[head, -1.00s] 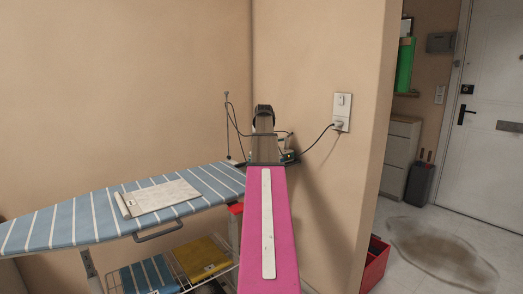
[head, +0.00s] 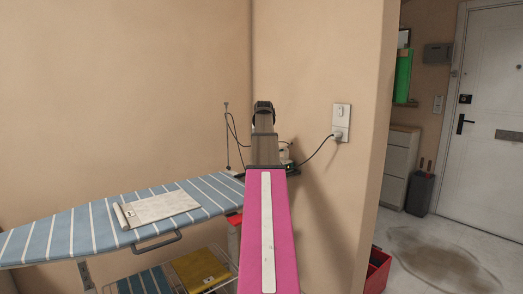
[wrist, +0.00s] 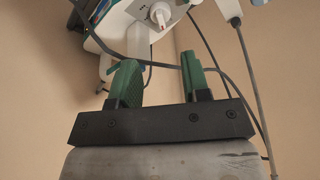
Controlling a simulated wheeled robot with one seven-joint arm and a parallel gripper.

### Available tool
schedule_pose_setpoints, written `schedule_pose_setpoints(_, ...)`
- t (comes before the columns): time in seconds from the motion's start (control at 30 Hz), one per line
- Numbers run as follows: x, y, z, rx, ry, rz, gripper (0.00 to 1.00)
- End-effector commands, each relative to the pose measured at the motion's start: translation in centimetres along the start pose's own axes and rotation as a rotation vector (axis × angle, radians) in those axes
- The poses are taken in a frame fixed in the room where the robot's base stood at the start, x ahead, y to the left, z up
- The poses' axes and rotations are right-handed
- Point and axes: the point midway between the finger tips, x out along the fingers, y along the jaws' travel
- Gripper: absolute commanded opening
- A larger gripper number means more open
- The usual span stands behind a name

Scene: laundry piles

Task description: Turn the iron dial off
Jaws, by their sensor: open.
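The iron dial (wrist: 158,16) is a round white knob with a red mark, on a grey panel at the top of the wrist view. My gripper (wrist: 160,62) has green fingers and is open, with nothing between them. The dial appears beyond the fingertips, roughly in line with the gap and apart from them. A grey cable crosses the view near the fingertips. In the head view my arm hides the gripper and most of the iron unit; a dark part with a small green light (head: 290,166) shows beside my arm.
The blue striped ironing board (head: 70,230) bears a folded pale cloth (head: 158,210). A thin upright rod (head: 227,135) stands at its right end. A cord runs to the wall socket (head: 341,123). A red crate (head: 379,268) stands on the floor at right.

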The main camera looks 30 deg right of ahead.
Motion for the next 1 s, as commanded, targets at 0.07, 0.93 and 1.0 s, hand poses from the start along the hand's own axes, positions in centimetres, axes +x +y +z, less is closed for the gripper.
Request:
schedule_pose_setpoints(0.07,0.2,-0.3,-0.5,0.069,-0.021,0.019,0.43)
schedule_pose_setpoints(0.93,1.5,-4.6,-4.2,1.391,0.006,0.572,0.43)
schedule_pose_setpoints(1.0,1.6,-4.6,-4.1,1.41,0.012,0.581,0.43)
